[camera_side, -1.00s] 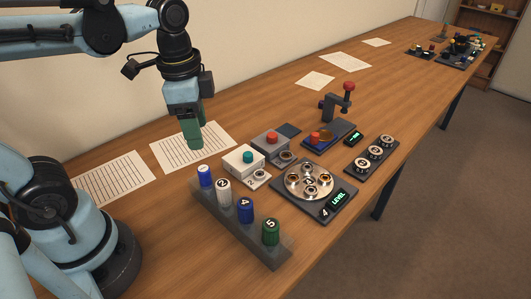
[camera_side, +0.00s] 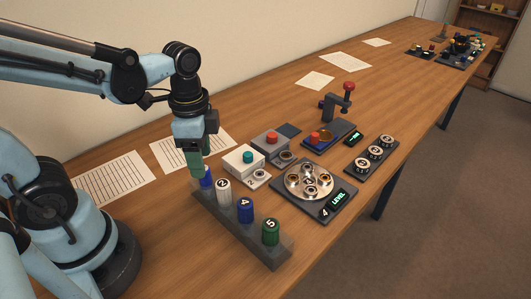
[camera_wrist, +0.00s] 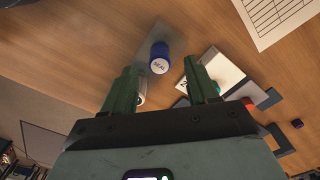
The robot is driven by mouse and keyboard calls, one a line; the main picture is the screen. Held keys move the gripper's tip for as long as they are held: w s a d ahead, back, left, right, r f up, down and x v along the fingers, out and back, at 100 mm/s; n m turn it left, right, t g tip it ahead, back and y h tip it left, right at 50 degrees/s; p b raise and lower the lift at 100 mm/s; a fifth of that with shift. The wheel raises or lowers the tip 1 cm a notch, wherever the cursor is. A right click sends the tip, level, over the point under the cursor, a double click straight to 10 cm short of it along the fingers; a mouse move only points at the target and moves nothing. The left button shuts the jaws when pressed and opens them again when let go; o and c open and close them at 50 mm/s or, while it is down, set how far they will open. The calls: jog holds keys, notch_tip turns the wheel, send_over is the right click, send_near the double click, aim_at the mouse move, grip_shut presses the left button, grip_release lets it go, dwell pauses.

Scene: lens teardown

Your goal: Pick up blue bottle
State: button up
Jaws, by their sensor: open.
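A blue bottle (camera_side: 206,181) stands at the far end of a grey rack (camera_side: 268,257). In the side view my gripper (camera_side: 196,172) hangs pointing down just over it and hides part of it. In the wrist view the round top of a blue bottle (camera_wrist: 159,57) reads "SEAL" and shows between and beyond my green fingertips (camera_wrist: 161,72). The fingers are apart, with nothing held. A second blue bottle (camera_side: 245,210), marked 4, stands farther along the rack.
The rack also holds a white bottle (camera_side: 224,191) close to my gripper and a green bottle (camera_side: 271,232). A white box with a teal button (camera_side: 245,160) stands to the right. Lined paper (camera_side: 115,180) lies flat on the table behind.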

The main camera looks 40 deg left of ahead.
aim_at(206, 182)
jog(key=shift+d+f, duration=0.1)
jog(key=shift+f, duration=2.15)
jog(key=c, duration=1.1)
